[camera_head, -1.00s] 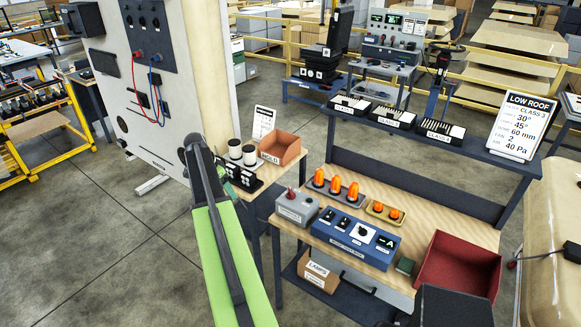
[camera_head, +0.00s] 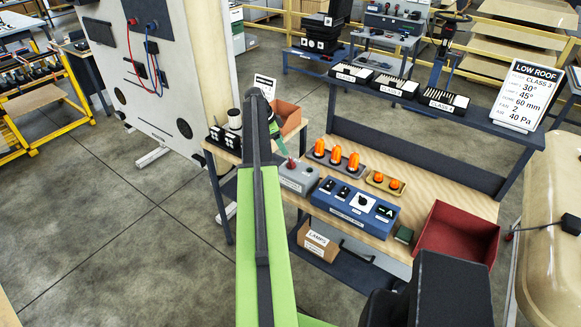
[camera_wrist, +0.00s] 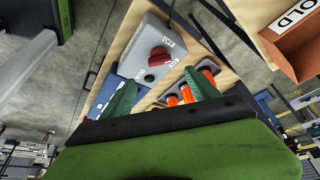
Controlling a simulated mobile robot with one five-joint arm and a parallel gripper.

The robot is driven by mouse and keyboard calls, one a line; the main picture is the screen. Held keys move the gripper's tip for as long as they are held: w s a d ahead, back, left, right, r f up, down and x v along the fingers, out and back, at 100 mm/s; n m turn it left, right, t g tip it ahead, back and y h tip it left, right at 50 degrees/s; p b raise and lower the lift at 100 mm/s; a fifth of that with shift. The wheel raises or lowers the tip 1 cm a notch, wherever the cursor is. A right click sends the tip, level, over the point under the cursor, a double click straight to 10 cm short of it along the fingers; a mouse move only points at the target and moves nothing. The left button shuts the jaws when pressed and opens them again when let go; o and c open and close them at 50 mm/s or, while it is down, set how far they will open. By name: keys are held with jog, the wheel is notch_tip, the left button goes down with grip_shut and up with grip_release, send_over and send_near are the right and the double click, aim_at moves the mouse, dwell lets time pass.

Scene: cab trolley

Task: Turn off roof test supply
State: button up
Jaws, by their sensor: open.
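A small grey box (camera_head: 299,177) with a red knob (camera_head: 291,161) stands at the left end of the wooden workbench. In the head view my green arm covers part of the gripper, and one green finger shows just above the knob.
Right of the box are a blue control panel (camera_head: 354,206), orange lamps (camera_head: 336,157) in trays and a red bin (camera_head: 456,236). A side table with white-topped cylinders (camera_head: 234,121) and an orange-brown bin (camera_head: 287,113) stands behind my arm.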

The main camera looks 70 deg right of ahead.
aim_at(291, 161)
jog(key=b+x, duration=0.7)
jog(key=x, duration=0.3)
jog(key=shift+b, duration=0.3)
jog(key=shift+r, duration=0.15)
jog(key=shift+c, duration=0.2)
jog(key=c, duration=1.2)
jog(key=shift+d, duration=0.25)
jog(key=shift+c, duration=0.7)
jog(key=shift+a, duration=0.2)
jog(key=n, duration=0.1)
jog(key=n+h, duration=0.1)
jog(key=n, duration=0.1)
jog(key=shift+s+a+t, duration=0.1)
jog(key=shift+a+t, duration=0.05)
jog(key=shift+t, duration=0.15)
jog(key=n+t, duration=0.1)
jog(key=n, duration=0.4)
jog(key=shift+s+t+h, duration=0.15)
jog(key=shift+t+h, duration=0.25)
